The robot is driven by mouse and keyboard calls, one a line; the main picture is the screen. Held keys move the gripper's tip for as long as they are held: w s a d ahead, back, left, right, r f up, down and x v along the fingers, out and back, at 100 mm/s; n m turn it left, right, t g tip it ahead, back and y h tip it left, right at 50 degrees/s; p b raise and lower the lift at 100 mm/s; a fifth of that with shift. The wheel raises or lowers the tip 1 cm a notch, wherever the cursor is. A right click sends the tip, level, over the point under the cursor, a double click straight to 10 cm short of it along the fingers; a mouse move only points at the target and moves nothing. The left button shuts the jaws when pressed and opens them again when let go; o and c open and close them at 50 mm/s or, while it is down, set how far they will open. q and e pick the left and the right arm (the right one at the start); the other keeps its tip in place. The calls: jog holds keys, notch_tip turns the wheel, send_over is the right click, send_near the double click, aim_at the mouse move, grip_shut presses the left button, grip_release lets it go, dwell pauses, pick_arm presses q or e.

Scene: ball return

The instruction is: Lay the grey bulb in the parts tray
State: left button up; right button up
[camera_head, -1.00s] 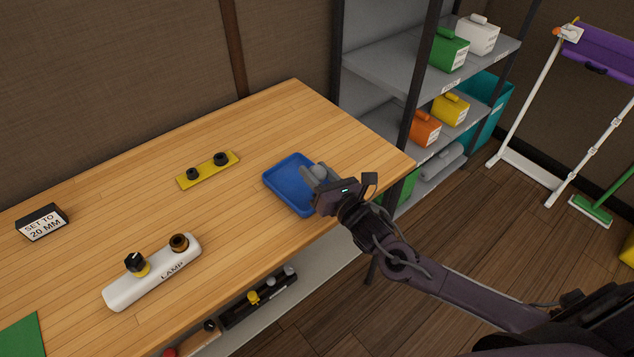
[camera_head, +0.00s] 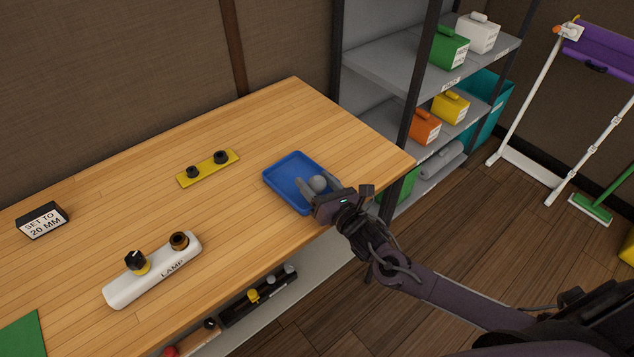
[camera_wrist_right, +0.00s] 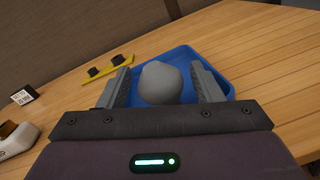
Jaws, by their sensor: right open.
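The grey bulb (camera_wrist_right: 160,83) sits between the two spread fingers of my right gripper (camera_wrist_right: 158,88) in the right wrist view, with gaps beside it. In the head view the bulb (camera_head: 318,184) shows as a round grey shape within the blue parts tray (camera_head: 283,162), towards its right side. My right gripper (camera_head: 319,186) is open and reaches over the tray's near right edge. The tray (camera_wrist_right: 222,72) also shows behind the bulb in the right wrist view. The bulb's lower part is hidden. My left gripper is not in view.
A yellow strip with two black knobs (camera_head: 208,169) lies left of the tray. A white lamp base (camera_head: 150,275) and a "SET TO 20 MM" sign (camera_head: 43,221) stand further left. Grey shelving (camera_head: 385,75) stands right of the table. The wooden table (camera_head: 235,215) is clear around the tray.

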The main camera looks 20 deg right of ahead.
jog(key=shift+r, duration=0.1)
jog(key=b+v, duration=0.1)
jog(key=v, duration=1.1)
jog(key=shift+d, duration=0.1)
jog(key=s+d+f+m+g+h, duration=0.2)
jog(key=d+f+m, duration=0.3)
jog(key=f, duration=0.5)
jog(key=s+d+f+m+g+h, duration=0.25)
jog(key=f+m, duration=0.35)
jog(key=f, duration=0.4)
jog(key=s+d+f+m+g+h, duration=0.1)
jog(key=s+d+f+m+g, duration=0.2)
jog(key=f+m, duration=0.5)
jog(key=s+f+m+g, duration=0.45)
jog(key=s+f, duration=0.55)
jog(key=f, duration=0.3)
jog(key=s+a+f+m+g, duration=0.2)
jog(key=s+a+f+m, duration=0.2)
jog(key=s, duration=0.4)
jog(key=s+a+f+m+g, duration=0.2)
jog(key=s+a+f+m, duration=0.2)
jog(key=s, duration=0.5)
jog(key=shift+a+f+m+y, duration=0.2)
jog(key=shift+a+m+y, duration=0.25)
jog(key=shift+a+m, duration=0.25)
